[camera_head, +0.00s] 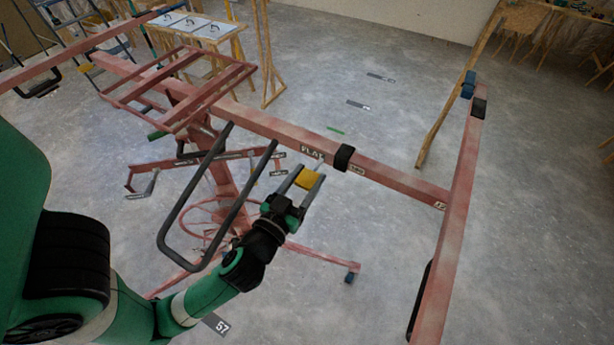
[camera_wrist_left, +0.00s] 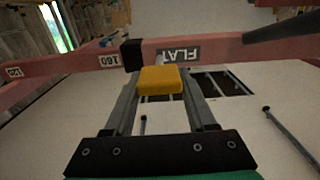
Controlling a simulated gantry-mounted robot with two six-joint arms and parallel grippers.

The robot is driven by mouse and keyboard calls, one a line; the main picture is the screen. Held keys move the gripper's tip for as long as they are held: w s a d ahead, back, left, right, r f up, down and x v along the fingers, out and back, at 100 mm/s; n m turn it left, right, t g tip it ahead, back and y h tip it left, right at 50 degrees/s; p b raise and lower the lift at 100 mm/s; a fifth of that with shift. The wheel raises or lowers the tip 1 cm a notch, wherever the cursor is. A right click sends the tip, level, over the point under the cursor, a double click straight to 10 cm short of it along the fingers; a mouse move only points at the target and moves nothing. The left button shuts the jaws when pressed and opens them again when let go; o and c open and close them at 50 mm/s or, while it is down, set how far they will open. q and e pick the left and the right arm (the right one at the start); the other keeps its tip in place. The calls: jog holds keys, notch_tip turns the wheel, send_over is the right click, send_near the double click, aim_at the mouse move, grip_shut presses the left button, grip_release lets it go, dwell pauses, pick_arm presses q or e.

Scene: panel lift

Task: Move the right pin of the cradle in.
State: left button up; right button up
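The pink cradle's long crossbar (camera_head: 262,122) runs from upper left to lower right and bears a FLAT label and a black clamp (camera_head: 342,157). A yellow block (camera_head: 308,178), seemingly the right pin's grip, is just below the bar near that label. My left gripper (camera_head: 308,182) has its two fingers on either side of the yellow block. In the left wrist view the block (camera_wrist_left: 160,82) nearly fills the space between the fingertips; I cannot tell whether they press on it. The pin's shaft is hidden. My right gripper is not in view.
A dark hoop handle (camera_head: 190,225) rises beside my left wrist. A pink end arm (camera_head: 455,215) crosses the bar's right end. The lift's pink mast and legs (camera_head: 325,257) stand below. Open grey floor (camera_head: 360,80) lies beyond the bar.

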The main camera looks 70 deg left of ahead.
pick_arm(q)
grip_shut()
jog(key=x, duration=0.2)
jog(key=shift+w+a, duration=0.45)
jog(key=shift+w, duration=0.1)
jog(key=o, duration=0.7)
grip_release()
